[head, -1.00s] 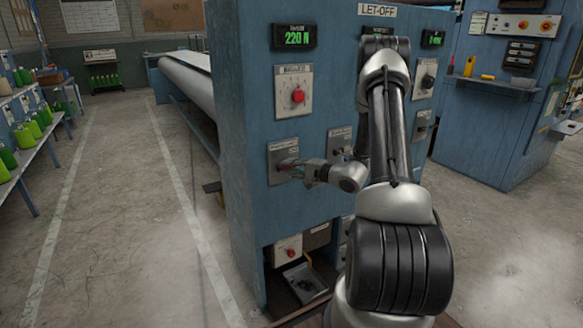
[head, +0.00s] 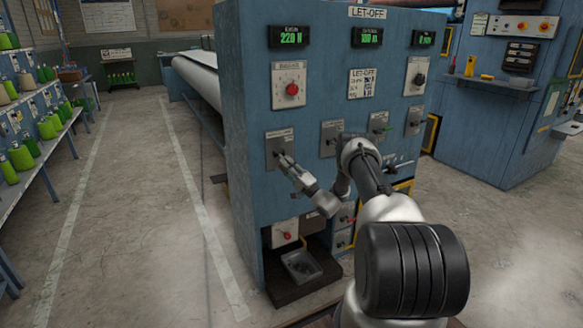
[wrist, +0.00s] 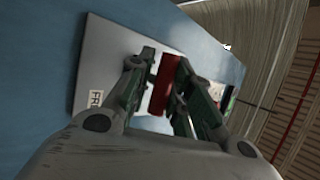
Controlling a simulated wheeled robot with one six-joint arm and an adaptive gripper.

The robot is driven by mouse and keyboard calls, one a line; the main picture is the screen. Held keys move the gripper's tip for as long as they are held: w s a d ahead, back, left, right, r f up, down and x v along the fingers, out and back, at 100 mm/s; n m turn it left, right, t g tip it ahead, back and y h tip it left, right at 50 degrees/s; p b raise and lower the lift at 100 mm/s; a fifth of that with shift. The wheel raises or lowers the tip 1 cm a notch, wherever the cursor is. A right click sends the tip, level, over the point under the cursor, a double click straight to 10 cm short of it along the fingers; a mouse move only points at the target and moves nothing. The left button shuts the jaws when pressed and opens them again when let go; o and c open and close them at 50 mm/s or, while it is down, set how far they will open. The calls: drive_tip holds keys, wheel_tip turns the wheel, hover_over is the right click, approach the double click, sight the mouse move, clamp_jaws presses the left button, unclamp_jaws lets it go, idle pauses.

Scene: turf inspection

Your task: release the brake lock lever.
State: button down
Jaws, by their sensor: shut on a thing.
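The brake lock lever shows in the wrist view as a red handle (wrist: 163,84) in front of a pale grey plate (wrist: 100,58) with a partly legible label. My gripper (head: 284,158) is at the left grey plate (head: 271,150) in the middle row of the blue LET-OFF cabinet. In the wrist view the two fingers of my gripper (wrist: 164,75) are shut on the red handle, one on each side. In the head view my gripper covers the lever, so its angle cannot be read there.
A red knob (head: 292,89) is above. The floor to the left is clear.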

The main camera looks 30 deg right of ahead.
drive_tip(key=shift+w+f+n+t+y, duration=0.2)
drive_tip(key=shift+f+n+y, duration=0.15)
drive_tip(key=shift+n+y, duration=0.45)
drive_tip(key=shift+w+f+n+t+y, duration=0.1)
drive_tip(key=shift+f+n+t+y, duration=0.15)
drive_tip(key=shift+n+y, duration=0.5)
drive_tip(key=shift+y, duration=0.25)
drive_tip(key=shift+w, duration=0.1)
drive_tip(key=c, duration=1.4)
unclamp_jaws()
drive_tip(key=shift+f, duration=0.1)
drive_tip(key=v, duration=1.2)
